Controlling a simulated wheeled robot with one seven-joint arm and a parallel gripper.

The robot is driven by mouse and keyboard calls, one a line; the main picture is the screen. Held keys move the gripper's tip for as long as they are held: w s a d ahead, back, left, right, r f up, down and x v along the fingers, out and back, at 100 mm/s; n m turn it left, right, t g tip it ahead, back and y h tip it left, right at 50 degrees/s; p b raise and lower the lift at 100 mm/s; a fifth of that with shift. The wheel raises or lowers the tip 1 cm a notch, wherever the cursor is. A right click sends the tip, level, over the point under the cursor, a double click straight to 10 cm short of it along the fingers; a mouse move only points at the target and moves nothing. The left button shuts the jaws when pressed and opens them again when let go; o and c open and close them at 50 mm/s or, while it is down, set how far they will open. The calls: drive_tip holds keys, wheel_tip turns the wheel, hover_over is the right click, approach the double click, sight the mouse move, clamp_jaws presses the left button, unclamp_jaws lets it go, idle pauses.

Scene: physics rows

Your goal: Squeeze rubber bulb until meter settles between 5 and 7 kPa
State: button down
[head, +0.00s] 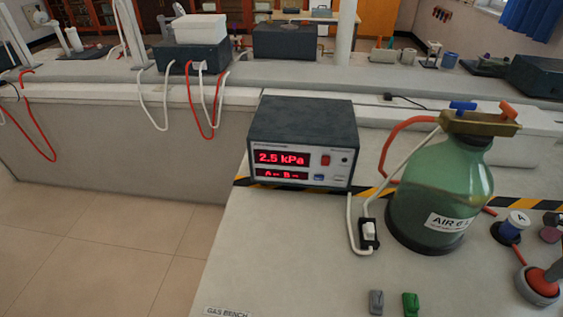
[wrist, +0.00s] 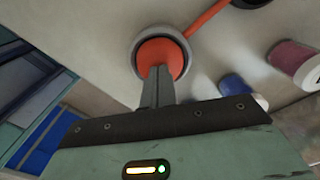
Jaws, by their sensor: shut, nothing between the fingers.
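The meter (head: 303,142) is a dark box with a red display that reads 2.5 kPa, with a second line "A-- B--" below. The red rubber bulb (head: 541,284) sits in a grey round holder at the right edge of the head view; it also shows in the wrist view (wrist: 165,51). My gripper (wrist: 158,69) is shut, with its fingertips over the near part of the bulb and hiding some of it. The fingers are not around the bulb; they look pressed on it or just above it, and I cannot tell which. A red tube (wrist: 208,17) runs from the holder.
A green bottle (head: 440,200) labelled AIR with blue and orange taps stands left of the bulb. A white-capped blue knob (head: 514,224) is behind the bulb. A white switch (head: 369,231) and grey (head: 376,302) and green (head: 411,304) clips lie on the bench. The bench front-left is clear.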

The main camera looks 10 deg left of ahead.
drive_tip(key=shift+f+b, duration=0.3)
drive_tip(key=shift+f, duration=0.25)
drive_tip(key=shift+r, duration=0.15)
drive_tip(key=shift+r+p, duration=1.55)
drive_tip(key=shift+r, duration=0.15)
drive_tip(key=shift+f, duration=0.1)
drive_tip(key=shift+f+b, duration=1.3)
drive_tip(key=shift+f, duration=0.35)
drive_tip(key=shift+r, duration=0.1)
drive_tip(key=shift+r+p, duration=1.45)
drive_tip(key=shift+r, duration=0.25)
